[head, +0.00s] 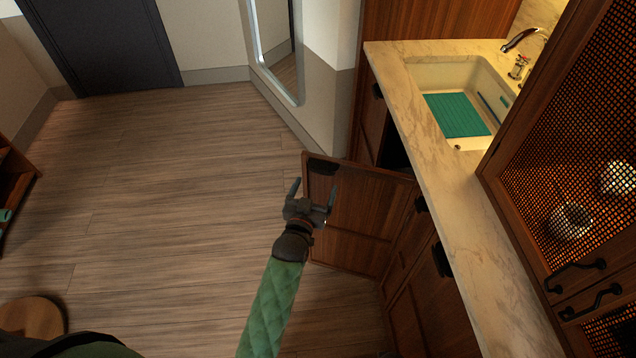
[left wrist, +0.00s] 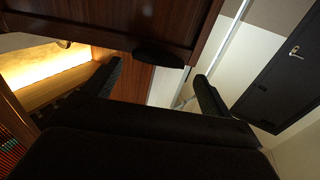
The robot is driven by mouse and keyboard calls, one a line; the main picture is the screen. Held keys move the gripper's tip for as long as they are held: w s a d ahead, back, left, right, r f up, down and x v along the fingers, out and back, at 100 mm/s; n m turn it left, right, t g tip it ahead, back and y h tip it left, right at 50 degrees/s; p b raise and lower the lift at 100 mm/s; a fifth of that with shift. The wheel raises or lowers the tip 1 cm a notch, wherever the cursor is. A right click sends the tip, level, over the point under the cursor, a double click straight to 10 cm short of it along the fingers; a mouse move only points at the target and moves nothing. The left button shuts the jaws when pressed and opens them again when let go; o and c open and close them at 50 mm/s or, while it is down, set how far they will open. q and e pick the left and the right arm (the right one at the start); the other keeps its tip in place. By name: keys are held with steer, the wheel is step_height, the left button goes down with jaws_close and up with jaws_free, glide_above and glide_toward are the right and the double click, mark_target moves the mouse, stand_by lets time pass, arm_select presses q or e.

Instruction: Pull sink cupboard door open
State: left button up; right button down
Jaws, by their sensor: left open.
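The sink cupboard door (head: 350,222) is a brown wooden panel below the counter. It stands swung wide out from the cabinet front, with a dark gap behind it. Its black handle (head: 322,167) is near the free upper corner. My left gripper (head: 312,190) is open and empty, in front of the door and near that handle. In the left wrist view the two black fingers (left wrist: 157,88) are spread apart, with the handle (left wrist: 158,60) beyond them and the door (left wrist: 100,22) above. I see no contact between fingers and handle. My right gripper is not in view.
The marble counter (head: 455,215) holds a sink (head: 425,75) with a green mat (head: 458,115). Neighbouring cabinet fronts with black handles (head: 442,260) run below the counter. A mesh-front upper cabinet (head: 590,150) is at right. The wooden floor (head: 170,190) left of the door is clear.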

arm_select(q)
steer(key=shift+b+v, duration=0.3)
steer(key=shift+v, duration=1)
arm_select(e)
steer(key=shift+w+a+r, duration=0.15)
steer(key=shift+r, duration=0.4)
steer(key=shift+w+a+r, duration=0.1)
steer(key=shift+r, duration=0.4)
